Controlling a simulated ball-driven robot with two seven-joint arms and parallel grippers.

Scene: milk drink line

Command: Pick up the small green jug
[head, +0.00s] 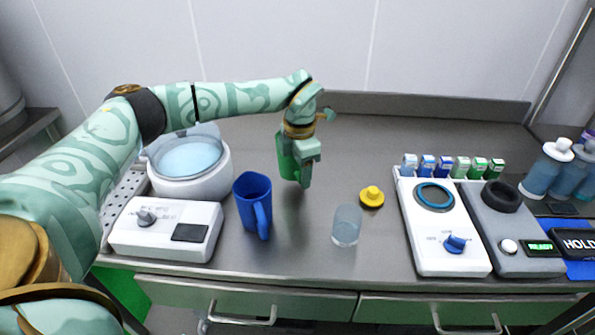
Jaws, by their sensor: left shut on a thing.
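The small green jug (287,164) is at the middle of the steel counter, upright as far as I can see. My left gripper (303,178) reaches down over it from above and is shut on it. The gripper's fingers hide the right part of the jug. I cannot tell whether the jug's base touches the counter. My right gripper is not in view.
A blue jug (252,204) stands to the front left, near a white heater with a glass bowl (190,165). A clear glass (346,226) and a yellow stopper (371,197) are to the right. A white dial device (443,245) stands further right. The counter behind is clear.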

